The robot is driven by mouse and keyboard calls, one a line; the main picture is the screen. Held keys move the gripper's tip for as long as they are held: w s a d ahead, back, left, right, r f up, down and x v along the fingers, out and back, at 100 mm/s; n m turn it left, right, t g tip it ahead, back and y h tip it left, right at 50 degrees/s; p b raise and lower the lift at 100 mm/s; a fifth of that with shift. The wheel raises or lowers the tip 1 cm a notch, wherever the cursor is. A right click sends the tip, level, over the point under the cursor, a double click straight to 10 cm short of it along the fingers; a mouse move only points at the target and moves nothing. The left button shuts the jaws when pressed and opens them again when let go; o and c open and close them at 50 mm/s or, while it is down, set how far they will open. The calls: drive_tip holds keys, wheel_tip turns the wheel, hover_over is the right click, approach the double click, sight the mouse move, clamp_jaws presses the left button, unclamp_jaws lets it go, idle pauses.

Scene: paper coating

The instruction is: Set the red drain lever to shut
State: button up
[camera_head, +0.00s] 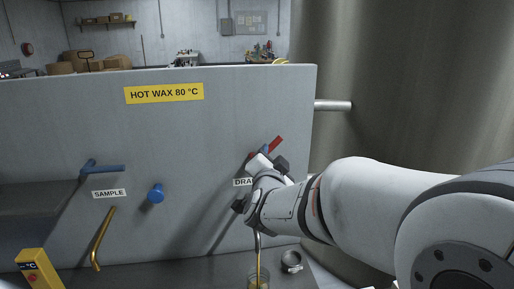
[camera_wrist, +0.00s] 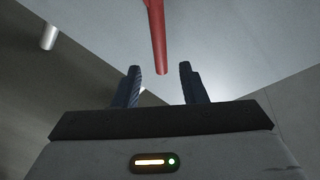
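The red drain lever (camera_head: 276,143) sticks out from the upright grey panel, up and to the right, beside the partly hidden "DRA…" label (camera_head: 242,182). My gripper (camera_head: 269,158) is at the lever and hides its lower part and pivot. In the wrist view the red lever (camera_wrist: 158,38) comes down from the top edge, its free end just beyond and between my two dark fingers (camera_wrist: 161,84). The fingers are apart, with clear gaps on both sides of the lever. Nothing is held.
A blue sample lever (camera_head: 102,168), a blue knob (camera_head: 155,193) and a brass spout (camera_head: 103,238) are on the panel's left. A glass (camera_head: 259,280) stands under a pipe below my gripper, with a grey ring-like part (camera_head: 291,261) beside it. A yellow device (camera_head: 38,268) stands front left.

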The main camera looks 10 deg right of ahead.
sight(273, 147)
drive_tip(key=p+x, duration=0.2)
drive_tip(key=x, duration=0.5)
drive_tip(key=shift+w+d, duration=0.15)
drive_tip(key=shift+w, duration=0.15)
drive_tip(key=shift+c, duration=0.6)
clamp_jaws()
